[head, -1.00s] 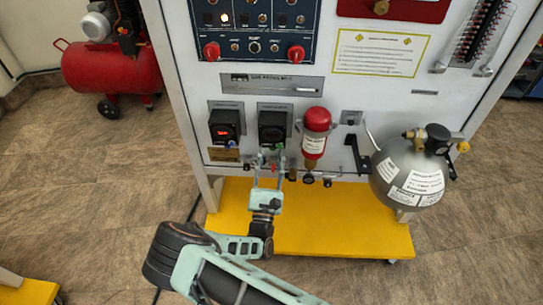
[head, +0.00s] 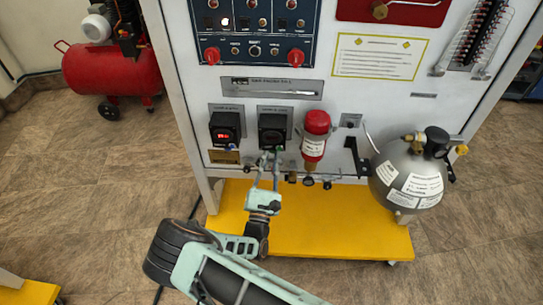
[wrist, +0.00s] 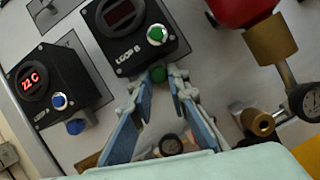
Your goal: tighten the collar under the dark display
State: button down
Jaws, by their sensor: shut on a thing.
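The dark display (head: 272,130) is the right of two black boxes on the panel. In the wrist view its box, marked LOOP B, has an unlit window (wrist: 118,14) and a green button (wrist: 156,35). In the head view my gripper (head: 270,158) reaches up to the panel below the dark display, and the collar is mostly hidden there.
A red cylinder (head: 316,123) with brass fittings hangs close on the right. Small gauges and valves (head: 308,180) line the panel's lower edge. A grey tank (head: 408,180) is further right.

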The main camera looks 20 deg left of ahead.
jog(key=c, duration=1.8)
grip_release()
jog(key=shift+c, duration=0.2)
jog(key=shift+s, duration=0.1)
jog(key=v, duration=1.2)
jog(key=shift+f, duration=0.1)
